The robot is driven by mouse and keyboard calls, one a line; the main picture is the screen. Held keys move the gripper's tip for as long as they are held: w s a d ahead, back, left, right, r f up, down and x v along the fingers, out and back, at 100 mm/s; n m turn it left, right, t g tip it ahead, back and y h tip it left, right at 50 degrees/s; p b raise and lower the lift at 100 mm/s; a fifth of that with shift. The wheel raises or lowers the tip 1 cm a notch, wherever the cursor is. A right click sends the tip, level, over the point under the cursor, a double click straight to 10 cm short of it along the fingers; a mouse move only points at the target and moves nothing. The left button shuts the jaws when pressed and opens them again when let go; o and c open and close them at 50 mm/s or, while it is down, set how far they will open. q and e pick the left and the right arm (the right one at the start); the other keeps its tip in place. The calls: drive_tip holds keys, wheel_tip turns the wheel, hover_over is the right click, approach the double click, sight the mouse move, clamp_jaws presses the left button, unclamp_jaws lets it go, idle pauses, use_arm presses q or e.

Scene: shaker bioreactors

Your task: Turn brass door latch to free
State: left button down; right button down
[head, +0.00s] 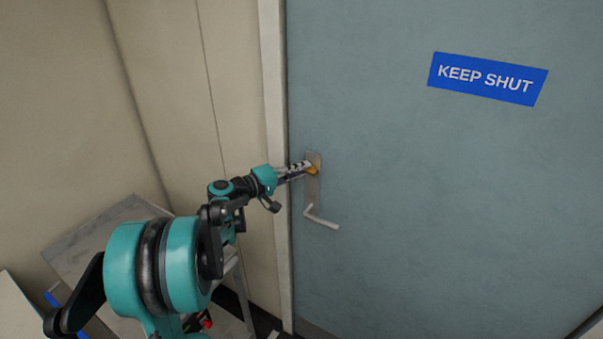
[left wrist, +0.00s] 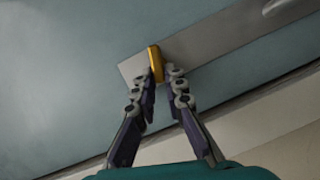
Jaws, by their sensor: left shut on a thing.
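The brass latch (head: 313,170) sits on the upper part of a metal plate on the grey-blue door (head: 420,200). My left gripper (head: 303,168) is at the latch, with its fingers closed on it. In the left wrist view the latch (left wrist: 155,62) shows as a small gold piece at the tips of my left gripper (left wrist: 160,78). The fingertips partly cover the latch, so how far it is turned is hard to tell. My right gripper is not in view.
A lever handle (head: 322,217) sticks out to the right at the lower end of the plate (head: 313,190). A blue "KEEP SHUT" sign (head: 487,78) is on the door. A pale door frame (head: 274,120) stands left of it. A grey-topped table (head: 95,225) is at lower left.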

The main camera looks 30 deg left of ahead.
use_arm(q)
drive_tip(key=shift+f+n+t+h+b, duration=0.2)
drive_tip(key=shift+n+b, duration=0.15)
drive_tip(key=shift+n, duration=0.2)
drive_tip(key=shift+f+n+t+h+b, duration=0.2)
drive_tip(key=shift+n+b, duration=0.1)
drive_tip(key=shift+n, duration=0.55)
drive_tip(key=c, duration=1.6)
unclamp_jaws()
drive_tip(key=v, duration=1.2)
drive_tip(key=shift+f, duration=0.1)
